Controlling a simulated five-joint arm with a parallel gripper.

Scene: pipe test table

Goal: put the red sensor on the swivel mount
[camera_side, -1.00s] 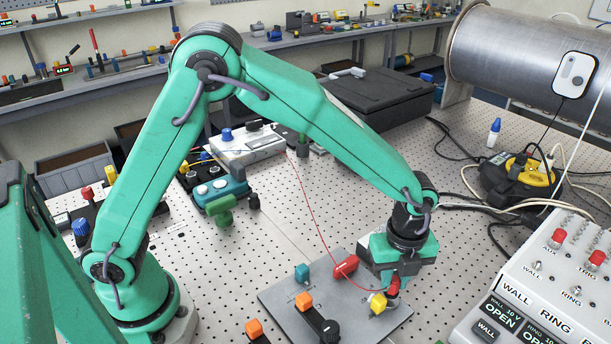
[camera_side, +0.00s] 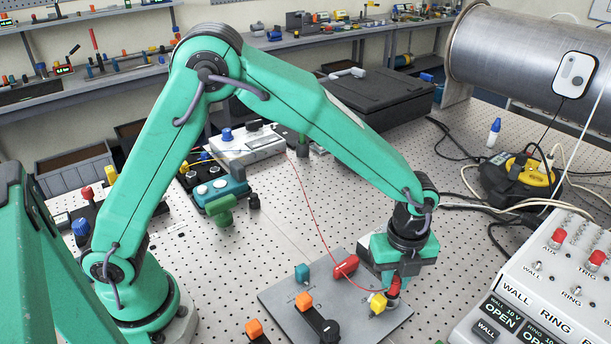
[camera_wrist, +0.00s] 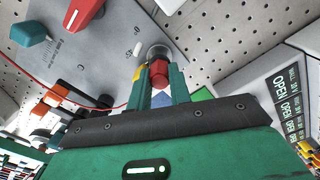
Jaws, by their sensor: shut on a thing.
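The red sensor (camera_side: 393,288) is between the fingers of my gripper (camera_side: 391,280), over the right part of a grey plate. In the wrist view my gripper (camera_wrist: 160,84) is shut on the red sensor (camera_wrist: 158,72), whose hexagonal end shows. A thin red wire runs in from the left towards it. A round metal piece (camera_wrist: 159,52), perhaps the swivel mount, shows just beyond the sensor. I cannot tell whether they touch. A yellow part (camera_side: 378,303) is close beside the sensor. My fingers hide part of the sensor.
A white switch panel (camera_side: 540,285) stands to the right.

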